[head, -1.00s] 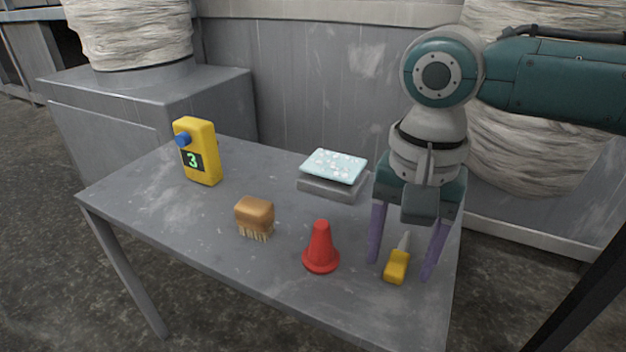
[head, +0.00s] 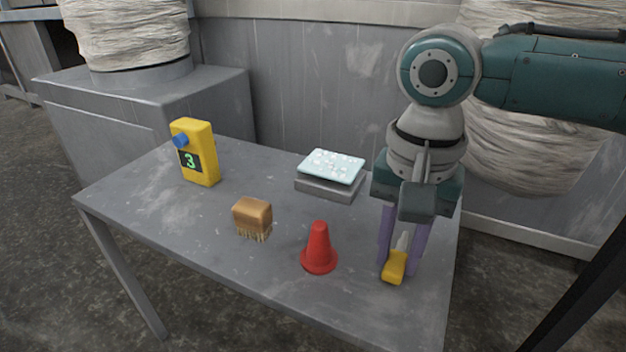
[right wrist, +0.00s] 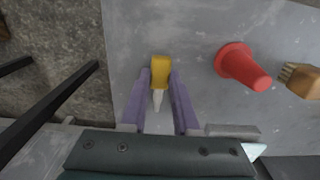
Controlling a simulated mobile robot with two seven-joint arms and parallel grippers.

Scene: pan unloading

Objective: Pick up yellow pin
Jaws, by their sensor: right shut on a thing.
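The yellow pin (head: 394,267) has a yellow block-like end and a pale grey tapered end. It lies at the right front part of the grey table (head: 190,225). My right gripper (head: 400,270) points down over it, with its purple fingers shut on the pin from both sides. In the right wrist view the pin (right wrist: 160,75) sits between the two fingertips (right wrist: 160,80), its yellow end reaching past them. The pin still appears to be at table level. My left gripper is not in view.
A red cone (head: 319,248) stands just left of the pin. A wooden brush (head: 253,217) is farther left. A yellow device showing a 3 (head: 196,152) stands at the back left. A grey box with a pale speckled top (head: 331,173) is at the back. The front left tabletop is clear.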

